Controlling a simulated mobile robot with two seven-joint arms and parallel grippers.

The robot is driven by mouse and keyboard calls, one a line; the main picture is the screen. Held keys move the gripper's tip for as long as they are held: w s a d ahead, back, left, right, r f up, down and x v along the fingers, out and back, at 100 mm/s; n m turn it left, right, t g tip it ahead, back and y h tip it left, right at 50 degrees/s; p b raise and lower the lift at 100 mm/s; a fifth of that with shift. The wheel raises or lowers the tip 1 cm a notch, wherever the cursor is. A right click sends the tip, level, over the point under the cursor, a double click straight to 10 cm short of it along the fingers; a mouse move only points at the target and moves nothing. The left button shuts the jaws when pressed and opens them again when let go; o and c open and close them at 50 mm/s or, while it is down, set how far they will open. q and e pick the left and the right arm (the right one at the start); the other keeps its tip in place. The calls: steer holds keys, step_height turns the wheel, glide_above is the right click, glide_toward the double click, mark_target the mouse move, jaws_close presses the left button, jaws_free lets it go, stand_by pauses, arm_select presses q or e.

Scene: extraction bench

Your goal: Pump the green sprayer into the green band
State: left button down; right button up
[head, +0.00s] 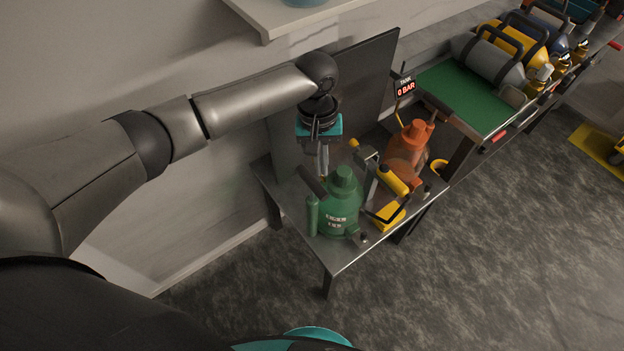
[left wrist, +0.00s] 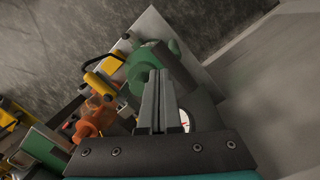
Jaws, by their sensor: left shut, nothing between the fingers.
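The green sprayer (head: 338,205) stands upright at the near left of the metal bench (head: 345,257), with pale lettering on its front. It also shows in the left wrist view (left wrist: 143,68), partly behind my fingers. My left gripper (head: 323,176) is shut and empty, pointing down just behind the sprayer's top in the head view. I cannot tell whether it touches the sprayer. A small display (head: 405,88) behind the bench reads 0 BAR. A sliver of a white dial (left wrist: 185,120) shows beside my fingers; most of it is hidden, and I see no green band. My right gripper is out of view.
An orange sprayer (head: 408,150) and a yellow-handled device (head: 392,181) crowd the bench right of the green sprayer. A dark panel (head: 365,85) rises behind. A green-topped table (head: 465,95) with several tools stands farther right. The floor in front is clear.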

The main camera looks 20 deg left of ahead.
arm_select(q)
steer(key=shift+n+y, duration=0.3)
steer(key=shift+n, duration=0.4)
steer(key=w+a+r, duration=0.1)
steer(key=a+r, duration=0.1)
steer(key=shift+w+a+r, duration=0.2)
steer(key=shift+w+a, duration=0.15)
steer(key=shift+a, duration=0.05)
steer(key=shift+f, duration=0.1)
